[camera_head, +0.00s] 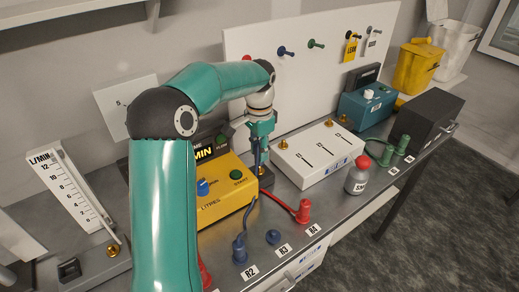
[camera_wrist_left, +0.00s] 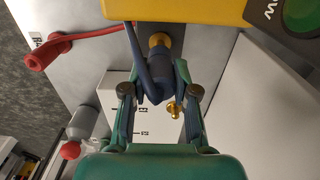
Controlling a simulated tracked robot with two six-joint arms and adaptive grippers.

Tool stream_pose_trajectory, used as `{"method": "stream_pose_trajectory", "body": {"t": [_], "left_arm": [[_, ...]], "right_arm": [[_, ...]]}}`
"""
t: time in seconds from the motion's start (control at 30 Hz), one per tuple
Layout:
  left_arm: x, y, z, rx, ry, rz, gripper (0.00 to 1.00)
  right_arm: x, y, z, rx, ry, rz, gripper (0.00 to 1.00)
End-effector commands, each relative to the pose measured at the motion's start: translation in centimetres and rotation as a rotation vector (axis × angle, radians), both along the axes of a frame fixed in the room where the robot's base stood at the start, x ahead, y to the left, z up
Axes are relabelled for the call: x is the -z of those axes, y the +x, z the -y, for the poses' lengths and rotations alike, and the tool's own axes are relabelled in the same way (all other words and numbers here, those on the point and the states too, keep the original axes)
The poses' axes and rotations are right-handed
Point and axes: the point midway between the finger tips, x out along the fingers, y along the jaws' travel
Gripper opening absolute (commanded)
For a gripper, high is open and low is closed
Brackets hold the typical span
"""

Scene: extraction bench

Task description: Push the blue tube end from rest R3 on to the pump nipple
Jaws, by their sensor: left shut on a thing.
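My left gripper (camera_head: 260,143) points down beside the right side of the yellow pump box (camera_head: 228,190). In the left wrist view my left gripper (camera_wrist_left: 160,88) is shut on the blue tube end (camera_wrist_left: 163,60). The brass pump nipple (camera_wrist_left: 158,40) shows just beyond the tube end, in line with it; I cannot tell whether the tube end is around it or only close to it. The blue tube (camera_wrist_left: 136,55) bends back beside the grip. Rest R3 (camera_head: 272,237) is a bare blue peg. My right gripper is not in view.
A blue tube end (camera_head: 239,250) stands at R2 and a red tube end (camera_head: 303,211) at R4, with a red tube trailing towards the pump. A white box with brass fittings (camera_head: 318,153) stands close right of the gripper.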

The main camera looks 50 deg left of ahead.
Motion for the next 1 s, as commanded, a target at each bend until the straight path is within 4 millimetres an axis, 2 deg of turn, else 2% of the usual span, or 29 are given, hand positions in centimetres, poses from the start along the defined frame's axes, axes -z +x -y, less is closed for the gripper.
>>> {"method": "stream_pose_trajectory", "body": {"t": [0.53,1.0], "left_arm": [[0.1,0.0,0.0,0.000,0.000,0.000,0.00],[1.3,0.0,0.0,0.000,0.000,-0.001,0.00]], "right_arm": [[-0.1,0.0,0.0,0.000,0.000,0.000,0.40],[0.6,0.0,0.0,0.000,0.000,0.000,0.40]]}}
